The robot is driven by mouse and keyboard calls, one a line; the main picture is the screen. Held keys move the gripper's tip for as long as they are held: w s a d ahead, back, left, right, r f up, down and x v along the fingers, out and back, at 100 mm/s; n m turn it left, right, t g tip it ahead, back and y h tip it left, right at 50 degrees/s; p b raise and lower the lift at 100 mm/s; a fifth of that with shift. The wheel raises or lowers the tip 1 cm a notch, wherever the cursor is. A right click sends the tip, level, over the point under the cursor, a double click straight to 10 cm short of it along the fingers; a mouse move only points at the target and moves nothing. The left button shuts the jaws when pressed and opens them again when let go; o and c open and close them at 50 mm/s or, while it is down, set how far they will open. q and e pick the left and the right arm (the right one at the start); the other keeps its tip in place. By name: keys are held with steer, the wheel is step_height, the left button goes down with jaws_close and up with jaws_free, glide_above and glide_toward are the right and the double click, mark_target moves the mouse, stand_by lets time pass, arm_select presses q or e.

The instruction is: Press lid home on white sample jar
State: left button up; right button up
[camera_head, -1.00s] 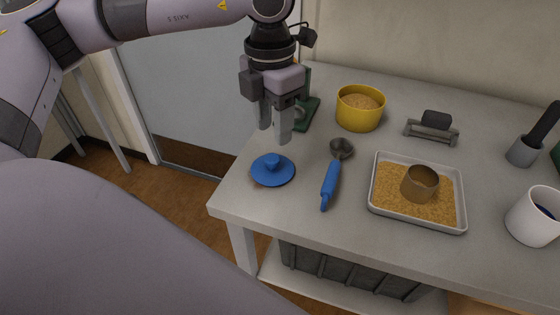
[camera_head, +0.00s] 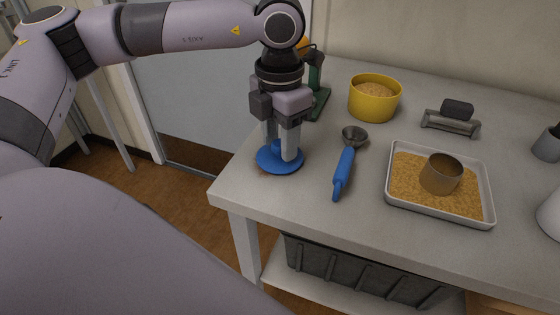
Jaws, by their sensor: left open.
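A round blue lid (camera_head: 266,168) lies flat on the table near its left corner. My left gripper (camera_head: 280,153) points straight down over the lid, its two open fingers reaching down around the lid's knob. The fingers and palm hide most of the knob, and I cannot tell whether they touch the lid. A white cylindrical vessel (camera_head: 549,214) is cut off by the right edge; it is probably the sample jar, and its opening is largely out of view. My right gripper does not show.
A scoop with a blue handle (camera_head: 344,174) lies just right of the lid. A tray (camera_head: 438,212) of soil holds a metal ring (camera_head: 441,174). A yellow bowl (camera_head: 375,102) and a grey stand (camera_head: 451,122) are farther back. A green device (camera_head: 318,100) stands behind my gripper.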

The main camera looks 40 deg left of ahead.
arm_select(q)
steer(key=c, duration=0.8)
steer(key=shift+o, duration=0.2)
steer(key=shift+r+p, duration=1.65)
steer(key=shift+r, duration=0.85)
